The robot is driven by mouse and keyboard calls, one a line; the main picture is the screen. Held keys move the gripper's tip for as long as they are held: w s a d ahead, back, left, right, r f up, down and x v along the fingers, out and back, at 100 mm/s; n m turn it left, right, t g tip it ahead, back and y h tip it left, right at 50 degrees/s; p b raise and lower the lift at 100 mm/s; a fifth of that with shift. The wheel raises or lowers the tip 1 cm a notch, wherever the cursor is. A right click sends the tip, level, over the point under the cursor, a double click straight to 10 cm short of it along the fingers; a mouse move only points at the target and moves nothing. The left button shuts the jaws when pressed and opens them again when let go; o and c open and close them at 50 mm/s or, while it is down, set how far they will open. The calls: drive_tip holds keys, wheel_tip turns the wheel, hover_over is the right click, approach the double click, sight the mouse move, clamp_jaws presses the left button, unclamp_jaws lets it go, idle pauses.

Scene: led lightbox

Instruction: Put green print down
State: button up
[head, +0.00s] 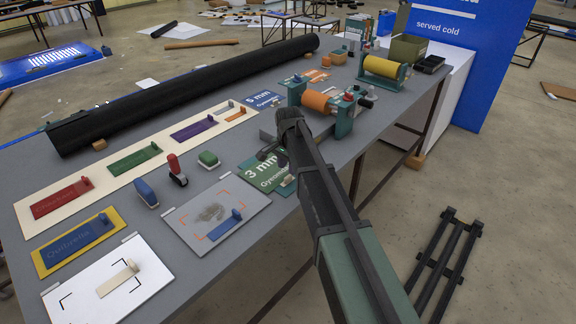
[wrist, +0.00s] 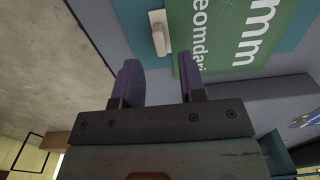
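The green print (head: 262,172), with white "3 mm" lettering, lies on the grey table beside my gripper in the head view. My arm covers part of its right side. It also shows in the wrist view (wrist: 225,35) at the upper right, on a teal backing. A small pale tab (wrist: 160,33) sits at its edge, apart from the fingertips as seen there. My gripper (head: 270,155) is over the print's far edge in the head view. In the wrist view my gripper (wrist: 158,72) has its two dark fingers apart with nothing held between them.
A long black roll (head: 190,90) lies along the back of the table (head: 140,205). An orange roller (head: 318,102) stands close to my gripper's right. A grey sheet (head: 190,232) with orange corner marks and a green stamp block (head: 208,159) are to the left.

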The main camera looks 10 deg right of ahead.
wheel_tip(320, 180, up, 8)
drive_tip(key=p, duration=0.6)
drive_tip(key=s+n, duration=1)
drive_tip(key=s, duration=1.7)
drive_tip(key=shift+s+d+n, duration=0.25)
drive_tip(key=shift+s+n, duration=0.1)
drive_tip(key=shift+n, duration=0.05)
